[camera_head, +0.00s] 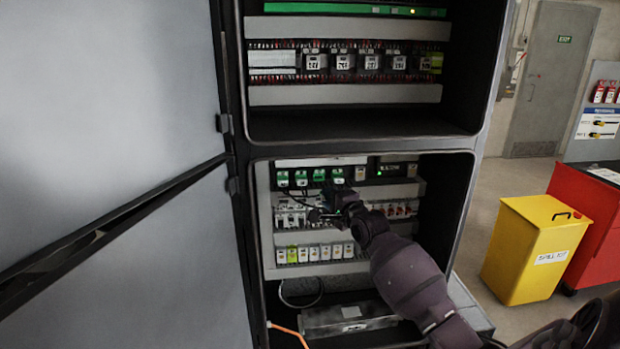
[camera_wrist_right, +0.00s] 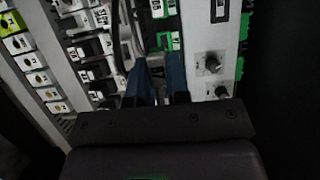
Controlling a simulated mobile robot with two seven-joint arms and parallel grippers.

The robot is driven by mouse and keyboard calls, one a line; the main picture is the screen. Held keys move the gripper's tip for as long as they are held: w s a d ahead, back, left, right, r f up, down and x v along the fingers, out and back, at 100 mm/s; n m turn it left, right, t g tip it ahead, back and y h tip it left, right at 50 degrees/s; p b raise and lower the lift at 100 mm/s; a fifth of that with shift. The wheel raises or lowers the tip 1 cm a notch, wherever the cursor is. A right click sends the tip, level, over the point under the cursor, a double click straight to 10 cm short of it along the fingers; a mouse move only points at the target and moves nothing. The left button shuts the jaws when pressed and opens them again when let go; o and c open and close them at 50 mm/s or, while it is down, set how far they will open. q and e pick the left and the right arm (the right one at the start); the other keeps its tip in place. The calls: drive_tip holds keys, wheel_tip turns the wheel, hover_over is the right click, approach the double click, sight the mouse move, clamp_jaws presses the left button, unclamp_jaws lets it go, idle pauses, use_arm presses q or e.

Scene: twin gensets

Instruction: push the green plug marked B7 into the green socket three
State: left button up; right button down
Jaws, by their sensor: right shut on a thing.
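A row of green sockets (camera_head: 301,178) runs along the top of the lower cabinet bay, with dark cables below some of them. My right gripper (camera_head: 333,199) reaches in just below the right end of this row. My left gripper is not in view.
White modules (camera_head: 325,252) line the lower rail and a grey box (camera_head: 345,318) sits on the cabinet floor. A panel with black knobs (camera_wrist_right: 212,62) is close right of the fingers. The cabinet door (camera_head: 110,100) stands open; a yellow bin (camera_head: 530,250) stands outside.

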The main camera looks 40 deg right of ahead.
idle(0.3)
drive_tip(key=shift+w+d, duration=0.1)
drive_tip(key=shift+w, duration=0.1)
drive_tip(key=shift+w+d+b, duration=0.5)
drive_tip(key=shift+w+d, duration=0.05)
drive_tip(key=shift+w, duration=0.3)
drive_tip(key=shift+w+d+b, duration=0.45)
drive_tip(key=shift+w+d, duration=0.05)
drive_tip(key=shift+w, duration=0.4)
drive_tip(key=shift+w+d+b, duration=0.5)
drive_tip(key=shift+w+d, duration=0.05)
drive_tip(key=shift+w, duration=0.3)
drive_tip(key=shift+w, duration=0.1)
drive_tip(key=shift+w+d+b, duration=0.45)
drive_tip(key=shift+w+b, duration=0.1)
drive_tip(key=shift+w, duration=0.1)
drive_tip(key=shift+w+d, duration=0.15)
drive_tip(key=shift+w, duration=0.05)
